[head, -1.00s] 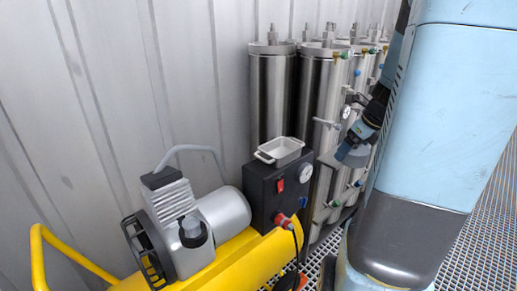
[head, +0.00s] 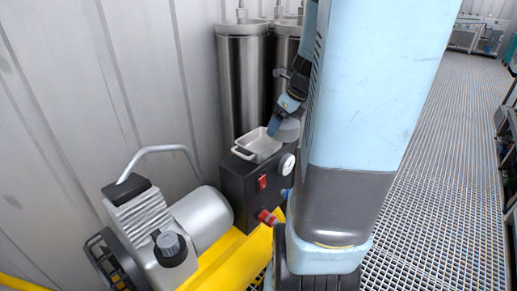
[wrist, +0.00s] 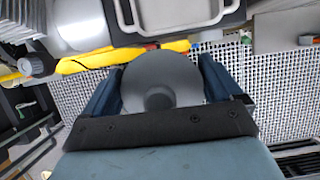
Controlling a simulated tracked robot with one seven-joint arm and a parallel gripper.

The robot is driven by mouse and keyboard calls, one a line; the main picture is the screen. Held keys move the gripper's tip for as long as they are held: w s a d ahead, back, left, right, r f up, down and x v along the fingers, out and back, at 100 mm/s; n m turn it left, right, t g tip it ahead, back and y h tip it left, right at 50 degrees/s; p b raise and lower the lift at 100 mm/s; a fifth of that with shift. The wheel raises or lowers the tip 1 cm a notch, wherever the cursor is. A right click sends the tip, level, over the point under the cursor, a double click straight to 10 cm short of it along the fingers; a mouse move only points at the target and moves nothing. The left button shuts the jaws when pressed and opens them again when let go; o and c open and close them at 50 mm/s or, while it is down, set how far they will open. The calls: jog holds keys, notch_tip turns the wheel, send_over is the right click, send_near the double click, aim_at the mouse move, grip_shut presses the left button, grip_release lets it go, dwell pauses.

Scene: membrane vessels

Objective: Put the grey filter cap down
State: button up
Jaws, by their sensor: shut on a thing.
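The grey filter cap (wrist: 160,75) is a round disc with a small knob, held between the two blue fingers of my gripper (wrist: 160,85) in the wrist view. In the head view, my gripper (head: 283,124) is seen from the side, with the grey cap (head: 289,131) partly showing at its fingers. The cap is beside and seemingly above the right end of a small whitish tray (head: 243,153). The tray sits on a black control box. It also shows at the top of the wrist view (wrist: 178,36).
The black box (head: 236,189) carries a gauge, a red switch and connectors. A compressor (head: 203,218) with a dark-topped filter (head: 172,248) sits on a yellow tank at the left. Steel vessels (head: 243,85) stand behind. Open grating floor (head: 440,190) lies to the right.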

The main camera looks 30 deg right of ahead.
jog(key=shift+w+a, duration=0.1)
jog(key=shift+a, duration=0.1)
jog(key=shift+w+f, duration=0.1)
jog(key=shift+w, duration=0.15)
jog(key=w+f, duration=0.3)
jog(key=w, duration=0.1)
jog(key=w+f, duration=0.3)
jog(key=w, duration=0.1)
jog(key=w+f, duration=0.3)
jog(key=w, duration=0.1)
jog(key=shift+w+a, duration=0.2)
jog(key=shift+w, duration=0.2)
jog(key=shift+w+f, duration=0.25)
jog(key=shift+f, duration=1.65)
jog(key=shift+f, duration=0.1)
jog(key=o, duration=0.7)
